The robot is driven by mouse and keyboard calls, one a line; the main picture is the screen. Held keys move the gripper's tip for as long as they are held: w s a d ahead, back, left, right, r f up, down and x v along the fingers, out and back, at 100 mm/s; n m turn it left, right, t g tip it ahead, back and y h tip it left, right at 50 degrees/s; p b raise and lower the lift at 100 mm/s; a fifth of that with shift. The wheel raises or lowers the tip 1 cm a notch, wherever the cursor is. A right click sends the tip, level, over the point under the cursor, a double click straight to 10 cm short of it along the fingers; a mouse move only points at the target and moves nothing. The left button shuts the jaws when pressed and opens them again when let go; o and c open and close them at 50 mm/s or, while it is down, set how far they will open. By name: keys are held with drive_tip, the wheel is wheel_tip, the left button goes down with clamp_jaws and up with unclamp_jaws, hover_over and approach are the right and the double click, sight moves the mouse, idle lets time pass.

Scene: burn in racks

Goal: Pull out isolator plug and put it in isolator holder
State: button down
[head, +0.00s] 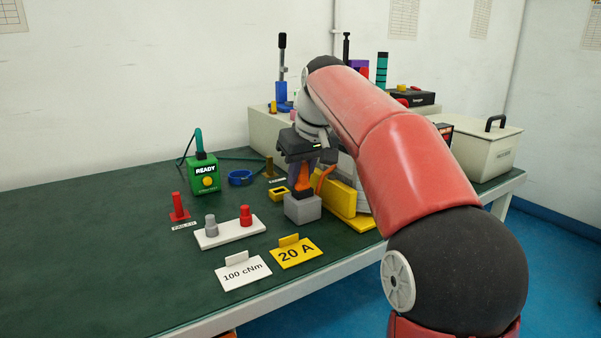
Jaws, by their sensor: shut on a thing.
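My gripper (301,168) points down near the middle of the bench and is shut on an orange plug (304,187). The plug stands upright at the top of a grey block (302,209); whether it is seated in it or just above it I cannot tell. A curved orange piece (324,179) shows to the right, partly hidden by my gripper. A small yellow open-topped holder (279,195) sits on the bench just left of the grey block; it may be the isolator holder, but no label on it is readable.
A yellow unit (345,203) stands close right of the grey block. Left are a green READY box (203,178), a red post (178,207), a blue ring (241,178) and a white base with grey and red knobs (228,234). Two signs (243,272) stand in front.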

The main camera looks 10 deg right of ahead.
drive_tip(key=shift+r, duration=0.8)
idle(0.7)
drive_tip(key=shift+r, duration=0.95)
